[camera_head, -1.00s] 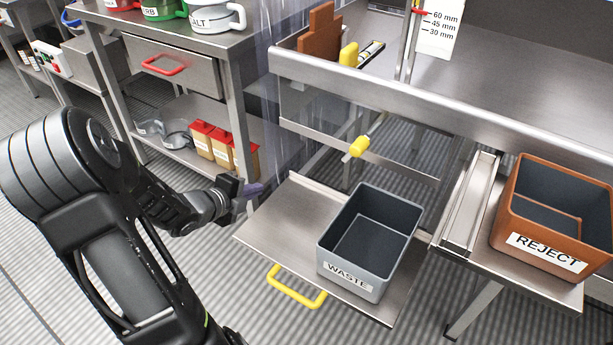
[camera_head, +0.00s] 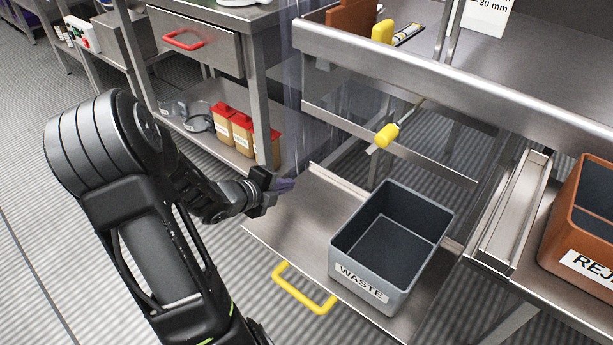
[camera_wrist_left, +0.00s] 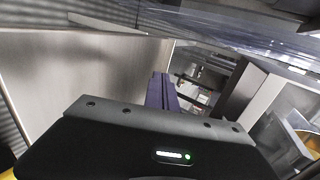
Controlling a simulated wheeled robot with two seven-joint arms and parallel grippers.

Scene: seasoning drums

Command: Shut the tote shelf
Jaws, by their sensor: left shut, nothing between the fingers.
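The tote shelf (camera_head: 283,225) is a flat metal pull-out shelf, standing out from under the bench, with a yellow handle (camera_head: 303,290) on its front edge. A grey tote labelled WASTE (camera_head: 345,255) stands on its right part. My left gripper (camera_head: 286,184) is shut and empty above the shelf's back left corner, apart from the handle. Its purple fingers also show together in the left wrist view (camera_wrist_left: 162,92), beside a broad pale metal surface that I cannot name for sure. My right gripper is not in view.
An orange-brown REJECT tote (camera_head: 590,225) stands at the right beside a metal channel (camera_head: 512,215). A yellow-handled tool (camera_head: 387,135) hangs at the bench's lower rail. A side rack (camera_head: 215,150) with red-lidded containers (camera_head: 243,130) stands at the left, behind my arm.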

